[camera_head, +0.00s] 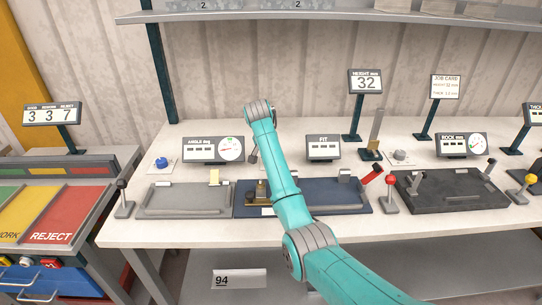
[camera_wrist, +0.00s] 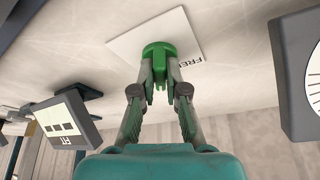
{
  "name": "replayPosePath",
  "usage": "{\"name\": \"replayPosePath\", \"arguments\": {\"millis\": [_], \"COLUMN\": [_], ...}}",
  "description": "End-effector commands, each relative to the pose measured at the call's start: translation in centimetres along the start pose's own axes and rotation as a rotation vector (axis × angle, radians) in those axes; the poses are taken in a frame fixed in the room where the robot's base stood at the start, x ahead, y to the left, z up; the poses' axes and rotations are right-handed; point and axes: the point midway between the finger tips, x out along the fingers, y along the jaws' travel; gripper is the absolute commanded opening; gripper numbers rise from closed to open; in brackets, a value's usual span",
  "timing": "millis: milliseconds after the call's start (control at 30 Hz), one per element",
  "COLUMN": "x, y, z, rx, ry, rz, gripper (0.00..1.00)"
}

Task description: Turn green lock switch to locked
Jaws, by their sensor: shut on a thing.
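The green lock switch (camera_wrist: 158,47) is a round green knob on a white plate (camera_wrist: 125,38) in the wrist view. Part of a label reading "FRE" shows at the plate's right edge; the rest of it is covered. My gripper (camera_wrist: 160,70) has one finger on each side of the knob and is shut on it. In the head view my teal arm reaches over the bench between the ANGLE and FIT displays and hides the switch. Only a dark bit of my gripper (camera_head: 253,155) shows there.
The FIT display (camera_wrist: 64,122) stands left of my gripper in the wrist view, and a round gauge (camera_wrist: 312,75) stands to the right. In the head view, the ANGLE display (camera_head: 213,149), the FIT display (camera_head: 323,147) and a blue fixture (camera_head: 330,190) lie near my arm.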

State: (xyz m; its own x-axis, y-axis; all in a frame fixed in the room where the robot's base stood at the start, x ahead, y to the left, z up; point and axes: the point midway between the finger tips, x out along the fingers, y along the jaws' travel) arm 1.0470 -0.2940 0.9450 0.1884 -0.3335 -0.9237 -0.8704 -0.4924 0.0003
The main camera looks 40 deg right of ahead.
Motion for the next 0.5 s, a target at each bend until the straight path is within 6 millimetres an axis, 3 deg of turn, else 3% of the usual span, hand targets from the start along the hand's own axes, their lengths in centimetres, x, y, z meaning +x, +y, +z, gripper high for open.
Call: {"name": "replayPosePath", "arguments": {"millis": [500], "x": [0.00], "y": [-0.15], "z": [-0.01], "rx": [0.150], "ry": [-0.001], "rz": [0.062], "gripper": [0.00]}}
